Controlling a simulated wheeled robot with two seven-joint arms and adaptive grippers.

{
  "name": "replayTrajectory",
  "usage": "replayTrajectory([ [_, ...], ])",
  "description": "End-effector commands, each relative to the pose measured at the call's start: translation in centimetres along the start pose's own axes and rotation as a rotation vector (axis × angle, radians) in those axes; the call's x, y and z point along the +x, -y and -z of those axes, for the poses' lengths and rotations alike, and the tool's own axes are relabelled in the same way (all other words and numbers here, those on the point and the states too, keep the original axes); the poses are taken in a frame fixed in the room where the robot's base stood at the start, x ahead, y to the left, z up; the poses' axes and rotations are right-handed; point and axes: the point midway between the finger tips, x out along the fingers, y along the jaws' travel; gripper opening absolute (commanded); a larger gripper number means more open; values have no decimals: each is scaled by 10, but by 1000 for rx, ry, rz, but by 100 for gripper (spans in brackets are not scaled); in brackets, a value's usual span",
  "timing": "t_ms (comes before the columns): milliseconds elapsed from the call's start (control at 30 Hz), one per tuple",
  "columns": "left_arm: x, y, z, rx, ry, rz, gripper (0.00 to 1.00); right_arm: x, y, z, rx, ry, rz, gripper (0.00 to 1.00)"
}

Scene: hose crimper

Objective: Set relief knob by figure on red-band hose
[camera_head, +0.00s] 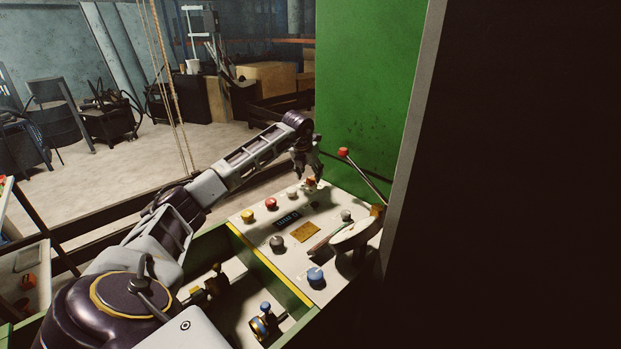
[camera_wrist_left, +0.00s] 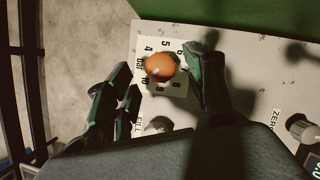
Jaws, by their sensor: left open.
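In the head view the knob (camera_head: 311,182) sits at the far edge of the panel, partly hidden by my gripper. My left gripper (camera_head: 306,165) points down over it. In the left wrist view its two dark fingers stand apart on either side of the knob, and I see no clear contact. A white pointer mark shows on the knob. I cannot make out a red-band hose. My right gripper is not in view.
The sloped panel (camera_head: 256,228) carries yellow (camera_head: 247,216), red (camera_head: 271,203) and white (camera_head: 291,194) buttons, a dark display (camera_head: 287,219), a grey knob (camera_head: 277,242) and a blue knob (camera_head: 315,275). A red-tipped lever (camera_head: 364,173) rises at right beside the green housing (camera_head: 368,80).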

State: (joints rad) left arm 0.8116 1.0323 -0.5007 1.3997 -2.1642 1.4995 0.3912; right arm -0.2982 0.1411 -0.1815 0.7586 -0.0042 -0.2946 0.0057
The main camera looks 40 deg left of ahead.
Motion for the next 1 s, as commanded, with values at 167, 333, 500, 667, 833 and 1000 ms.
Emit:
replayTrajectory([
  [167, 18, 0, 0, 0, -1, 2, 54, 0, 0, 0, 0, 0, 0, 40],
  [333, 25, 0, 0, 1, -1, 0, 54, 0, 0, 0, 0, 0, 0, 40],
  [500, 26, 0, 0, 1, -1, 0, 54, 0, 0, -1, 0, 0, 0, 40],
  [667, 26, 0, 0, 1, -1, 0, 51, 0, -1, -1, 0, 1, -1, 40],
  [833, 26, 0, 0, 0, -1, 0, 29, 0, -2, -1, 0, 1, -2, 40],
  [1000, 26, 0, 0, 0, 0, 0, 9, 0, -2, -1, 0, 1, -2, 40],
])
